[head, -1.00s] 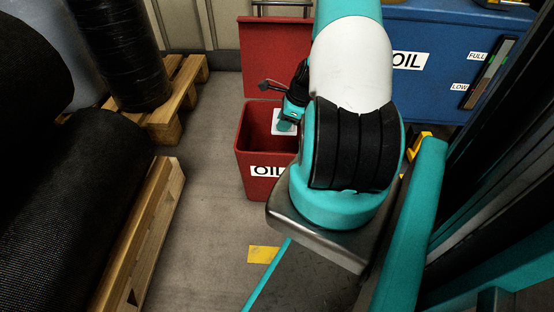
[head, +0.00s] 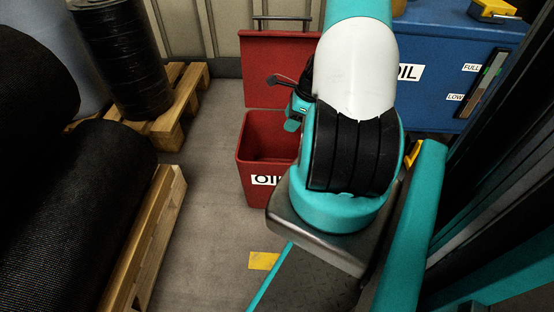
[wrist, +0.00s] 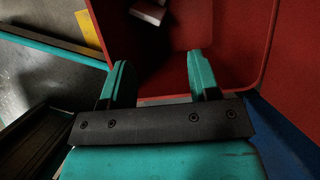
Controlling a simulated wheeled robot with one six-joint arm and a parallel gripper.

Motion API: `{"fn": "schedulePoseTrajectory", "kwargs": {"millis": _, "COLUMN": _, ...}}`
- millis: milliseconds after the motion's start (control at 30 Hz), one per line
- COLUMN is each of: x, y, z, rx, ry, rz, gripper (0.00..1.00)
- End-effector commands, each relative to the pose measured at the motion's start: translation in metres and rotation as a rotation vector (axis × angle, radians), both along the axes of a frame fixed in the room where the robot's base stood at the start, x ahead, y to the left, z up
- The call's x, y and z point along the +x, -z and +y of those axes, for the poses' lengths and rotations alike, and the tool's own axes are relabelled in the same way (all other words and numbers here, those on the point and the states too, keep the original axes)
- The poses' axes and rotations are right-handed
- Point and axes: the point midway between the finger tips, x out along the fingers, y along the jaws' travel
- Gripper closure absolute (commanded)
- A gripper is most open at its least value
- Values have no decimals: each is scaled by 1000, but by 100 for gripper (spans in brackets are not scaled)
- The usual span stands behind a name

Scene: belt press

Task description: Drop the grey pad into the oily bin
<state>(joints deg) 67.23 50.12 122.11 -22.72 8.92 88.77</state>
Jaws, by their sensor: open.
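The red bin (head: 256,192) stands on the floor with its lid (head: 275,70) raised and a white label, partly hidden by my arm, on its front. My gripper (head: 292,123) is above the bin's opening. In the wrist view my gripper (wrist: 161,75) has its two teal fingers apart with nothing between them. A pale grey piece, which looks like the pad (wrist: 149,12), lies in the dark inside of the bin (wrist: 230,25), beyond the fingertips and cut off by the picture's top edge. In the head view the pad is hidden.
A blue OIL cabinet (head: 440,65) stands behind and right of the bin. Wooden pallets (head: 185,105) with black rolls (head: 70,210) are on the left. A yellow floor mark (head: 263,260) lies in front of the bin. The floor between pallets and bin is clear.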

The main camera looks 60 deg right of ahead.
Motion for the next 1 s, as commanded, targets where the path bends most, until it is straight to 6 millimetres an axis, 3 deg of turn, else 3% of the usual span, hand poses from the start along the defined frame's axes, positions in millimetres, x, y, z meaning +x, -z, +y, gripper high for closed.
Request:
{"fn": "schedulePoseTrajectory", "kwargs": {"millis": 33, "x": -5, "y": -21, "z": -4, "rx": -2, "ry": 3, "rz": -1, "gripper": 44}}
{"fn": "schedulePoseTrajectory", "kwargs": {"millis": 100, "x": -11, "y": -38, "z": -7, "rx": -3, "ry": 2, "rz": -2, "gripper": 44}}
{"fn": "schedulePoseTrajectory", "kwargs": {"millis": 400, "x": -33, "y": -93, "z": -17, "rx": -2, "ry": 1, "rz": -1, "gripper": 44}}
{"fn": "schedulePoseTrajectory", "kwargs": {"millis": 600, "x": -38, "y": -105, "z": -20, "rx": 0, "ry": 0, "rz": 0, "gripper": 44}}
{"fn": "schedulePoseTrajectory", "kwargs": {"millis": 1000, "x": -39, "y": -105, "z": -20, "rx": 0, "ry": -1, "rz": 0, "gripper": 44}}
